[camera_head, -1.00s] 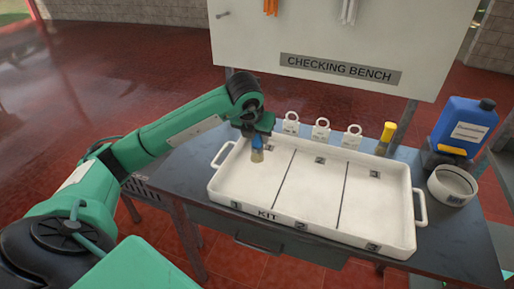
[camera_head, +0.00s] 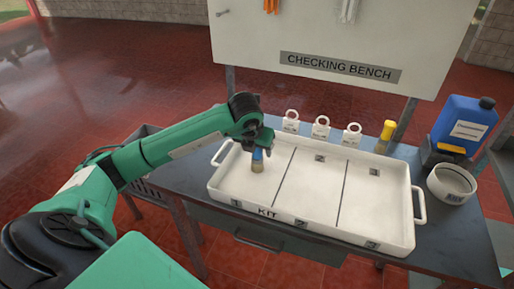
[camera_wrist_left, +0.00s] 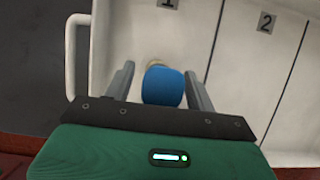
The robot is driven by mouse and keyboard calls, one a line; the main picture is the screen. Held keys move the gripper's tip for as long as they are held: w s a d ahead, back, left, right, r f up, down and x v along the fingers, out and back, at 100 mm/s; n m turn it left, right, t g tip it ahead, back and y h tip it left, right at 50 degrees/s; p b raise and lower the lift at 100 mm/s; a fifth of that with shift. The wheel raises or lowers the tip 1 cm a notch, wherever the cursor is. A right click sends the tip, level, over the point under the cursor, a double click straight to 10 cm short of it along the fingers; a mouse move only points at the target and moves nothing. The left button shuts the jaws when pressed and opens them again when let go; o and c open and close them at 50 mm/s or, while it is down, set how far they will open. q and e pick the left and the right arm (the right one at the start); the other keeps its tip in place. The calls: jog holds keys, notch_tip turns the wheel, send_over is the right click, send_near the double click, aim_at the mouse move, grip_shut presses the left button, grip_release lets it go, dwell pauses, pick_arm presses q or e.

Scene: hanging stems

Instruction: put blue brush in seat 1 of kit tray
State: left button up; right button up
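The blue brush (camera_head: 257,155) is upright with its tan bristles down, over the seat 1 section of the white kit tray (camera_head: 262,212). The bristles look at or very near the tray floor. My left gripper (camera_head: 258,143) is above it, around the handle top. In the left wrist view, the blue handle (camera_wrist_left: 162,87) is between the two fingers of my left gripper (camera_wrist_left: 160,70), with narrow gaps showing beside it, so the fingers look open. The bristles are mostly hidden behind the handle there. My right gripper is not in view.
Seats 2 and 3 of the tray are empty. Several white ringed tags (camera_head: 321,128) stand behind it. A yellow-topped brush (camera_head: 386,135), a blue jug (camera_head: 464,125) and a white round bowl (camera_head: 452,184) stand at the right. A bench panel (camera_head: 340,40) rises behind.

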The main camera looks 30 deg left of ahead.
pick_arm(q)
jog(key=shift+r, duration=0.1)
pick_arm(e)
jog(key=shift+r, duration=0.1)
pick_arm(q)
jog(key=shift+r, duration=0.15)
jog(key=b+v, duration=0.1)
jog(key=v, duration=1)
jog(key=shift+s+r, duration=0.2)
jog(key=shift+r, duration=0.1)
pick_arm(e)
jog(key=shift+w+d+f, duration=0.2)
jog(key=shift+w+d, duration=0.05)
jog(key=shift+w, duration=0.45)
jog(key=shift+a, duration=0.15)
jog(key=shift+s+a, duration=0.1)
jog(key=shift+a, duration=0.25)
